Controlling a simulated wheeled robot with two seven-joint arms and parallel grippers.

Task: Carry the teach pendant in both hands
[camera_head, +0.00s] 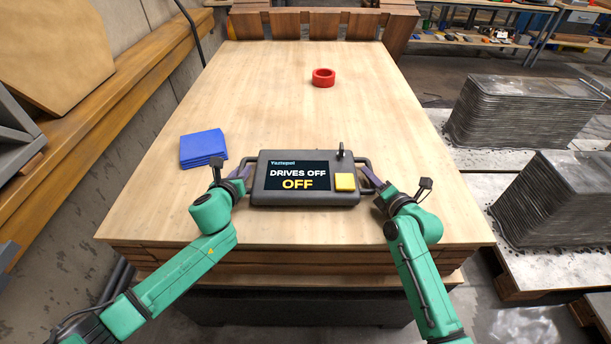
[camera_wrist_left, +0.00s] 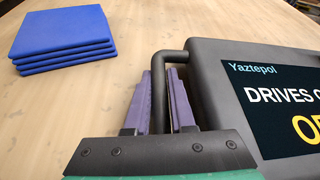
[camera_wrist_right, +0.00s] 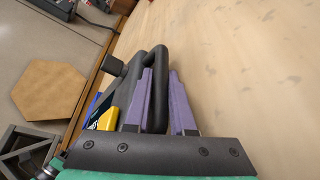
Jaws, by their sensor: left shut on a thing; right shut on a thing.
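The teach pendant (camera_head: 305,197) is a dark grey box near the front of the wooden table. Its screen reads "DRIVES OFF" and "OFF", with a yellow button and a small black knob at its right. It has a bar handle at each side. My left gripper (camera_head: 243,170) is shut on the left handle; its purple fingers (camera_wrist_left: 164,95) stand either side of the bar in the left wrist view. My right gripper (camera_head: 371,177) is shut on the right handle; its fingers (camera_wrist_right: 163,95) straddle that bar in the right wrist view. I cannot tell whether the pendant touches the table.
A stack of blue cloths or pads (camera_head: 203,149) lies just left of the pendant. A red ring (camera_head: 323,77) sits further back on the table (camera_head: 270,100). Stacks of grey sheets (camera_head: 525,112) stand on the right. The table's middle is mostly clear.

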